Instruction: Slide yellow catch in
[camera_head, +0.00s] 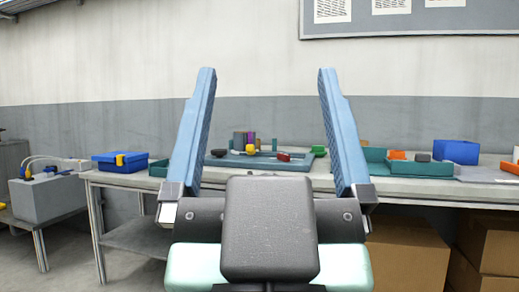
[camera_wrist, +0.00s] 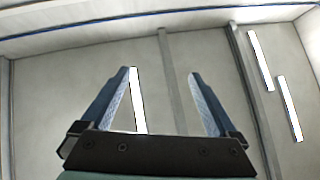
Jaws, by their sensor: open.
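A small yellow catch (camera_head: 119,159) shows on the front of a blue box (camera_head: 105,166) at the left end of the workbench. Whether the catch stands out or sits in is too small to tell. My gripper (camera_head: 267,72) is raised in the middle of the head view, with its two blue fingers wide apart and nothing between them. It is well to the right of the blue box in the picture and apart from it. In the wrist view, my gripper (camera_wrist: 160,73) points at the ceiling, and no box or catch shows there.
The workbench (camera_head: 425,188) runs across the view. A blue-grey tray (camera_head: 232,161) holds several small items, including a yellow round piece (camera_head: 250,149). Green trays and another blue box (camera_head: 456,151) stand at right. A grey case (camera_head: 45,197) with cables stands at far left. Cardboard boxes (camera_head: 405,255) lie below.

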